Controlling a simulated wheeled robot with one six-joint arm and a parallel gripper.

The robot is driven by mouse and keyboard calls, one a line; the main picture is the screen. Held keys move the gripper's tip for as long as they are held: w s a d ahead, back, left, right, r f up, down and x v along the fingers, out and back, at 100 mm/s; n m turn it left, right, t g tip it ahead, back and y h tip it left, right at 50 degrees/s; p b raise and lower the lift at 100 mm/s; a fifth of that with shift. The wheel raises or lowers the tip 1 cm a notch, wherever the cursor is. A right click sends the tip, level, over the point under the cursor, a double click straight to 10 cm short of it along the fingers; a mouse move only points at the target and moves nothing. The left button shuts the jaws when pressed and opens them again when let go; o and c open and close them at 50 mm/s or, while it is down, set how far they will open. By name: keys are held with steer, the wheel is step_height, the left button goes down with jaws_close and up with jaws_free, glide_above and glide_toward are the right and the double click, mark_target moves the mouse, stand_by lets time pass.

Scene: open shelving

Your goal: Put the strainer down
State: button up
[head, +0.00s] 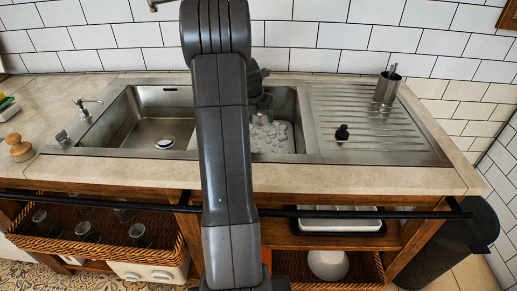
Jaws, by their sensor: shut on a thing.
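My gripper (259,104) is over the right sink basin (297,110), largely hidden behind my own dark arm. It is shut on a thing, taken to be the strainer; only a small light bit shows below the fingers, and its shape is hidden. I cannot tell whether it touches the basin floor. A pale mat with rounded pebble-like shapes (279,140) lies in that basin below the gripper. A small black knobbed object (342,132) stands on the ribbed steel drainboard (375,120) to the right.
The left basin (140,130) looks empty except for its drain. A tap (88,107) stands left of it, and a wooden brush (19,148) lies farther left. A metal utensil cup (387,87) stands at the drainboard's back right. A dark rail (330,213) runs along the counter front.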

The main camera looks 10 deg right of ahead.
step_height(320, 180, down, 10)
steer(key=shift+b, duration=0.85)
steer(key=shift+f, duration=0.6)
steer(key=o, duration=0.9)
steer(key=shift+s, duration=0.1)
steer(key=shift+o, duration=0.2)
steer(key=shift+r, duration=0.1)
